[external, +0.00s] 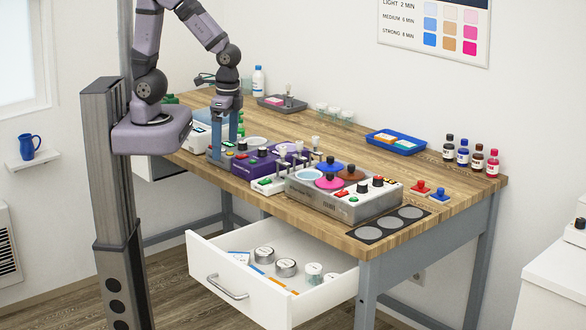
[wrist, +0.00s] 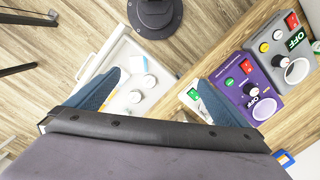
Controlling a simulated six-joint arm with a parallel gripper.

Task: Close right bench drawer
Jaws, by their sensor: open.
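The right bench drawer (external: 240,292) is pulled well out below the right part of the bench in the external view. Its front has a metal handle (external: 227,287), and silver tins (external: 286,267) and white jars lie inside. My gripper (external: 225,142) is over the back left part of the bench, pointing down beside the purple device, away from this drawer. In the wrist view its two blue fingers (wrist: 155,98) stand wide apart with nothing between them. An open white drawer (wrist: 122,60) with white round items shows partly behind the left finger; I cannot tell which drawer it is.
A purple device (external: 257,165) and a grey device with coloured pads (external: 360,208) stand along the bench front. A left drawer (external: 143,167) shows partly behind my column. Bottles (external: 462,153) and a blue tray (external: 395,142) are farther back. Floor before the right drawer looks clear.

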